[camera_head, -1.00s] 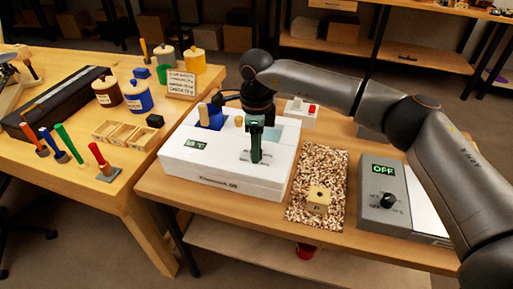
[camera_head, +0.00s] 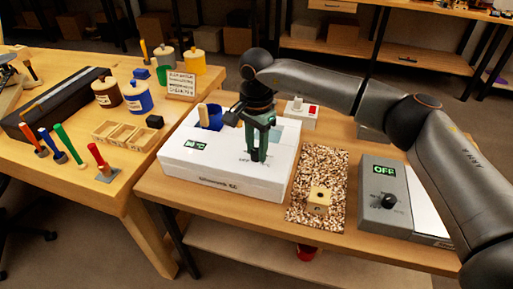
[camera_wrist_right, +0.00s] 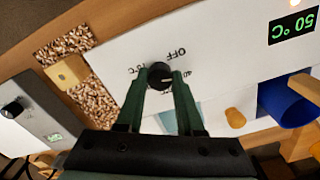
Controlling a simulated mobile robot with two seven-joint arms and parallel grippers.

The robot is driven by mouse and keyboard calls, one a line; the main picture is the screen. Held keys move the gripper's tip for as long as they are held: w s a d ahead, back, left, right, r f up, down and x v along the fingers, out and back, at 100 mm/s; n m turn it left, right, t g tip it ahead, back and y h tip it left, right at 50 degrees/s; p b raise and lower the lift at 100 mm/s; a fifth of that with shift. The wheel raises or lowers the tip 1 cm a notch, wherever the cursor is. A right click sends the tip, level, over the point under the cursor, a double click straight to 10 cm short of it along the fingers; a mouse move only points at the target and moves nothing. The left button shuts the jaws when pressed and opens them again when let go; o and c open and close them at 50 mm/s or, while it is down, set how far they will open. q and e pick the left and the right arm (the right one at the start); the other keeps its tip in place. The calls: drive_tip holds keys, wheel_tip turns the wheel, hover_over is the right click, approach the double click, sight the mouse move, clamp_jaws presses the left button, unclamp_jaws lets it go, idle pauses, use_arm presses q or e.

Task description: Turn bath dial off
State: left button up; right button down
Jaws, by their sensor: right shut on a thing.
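The bath is a white box (camera_head: 230,178) on the wooden bench. Its black dial (camera_wrist_right: 159,75) shows in the right wrist view, with "OFF" and other marks printed around it; I cannot read for certain where its pointer stands. My right gripper (camera_head: 257,157) points down over the front of the box in the head view. In the right wrist view its two green fingers (camera_wrist_right: 160,80) are shut on the dial from both sides. The bath's display (camera_wrist_right: 292,27) reads 50 °C. The fingers hide the dial in the head view. My left gripper is out of view.
A blue pot (camera_head: 211,117) sits in the box top. A speckled mat (camera_head: 323,165) with a pale wooden block (camera_head: 319,201) lies right of it. A grey unit (camera_head: 380,205) with its own black dial shows "OFF". Tools and jars stand on the left table (camera_head: 80,195).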

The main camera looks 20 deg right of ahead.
sight(256, 150)
drive_tip(key=n, duration=0.4)
drive_tip(key=shift+w+r+n, duration=0.1)
drive_tip(key=shift+n, duration=2)
drive_tip(key=c, duration=0.5)
unclamp_jaws()
drive_tip(key=shift+c, duration=0.2)
wheel_tip(256, 150, up, 12)
drive_tip(key=shift+r, duration=0.25)
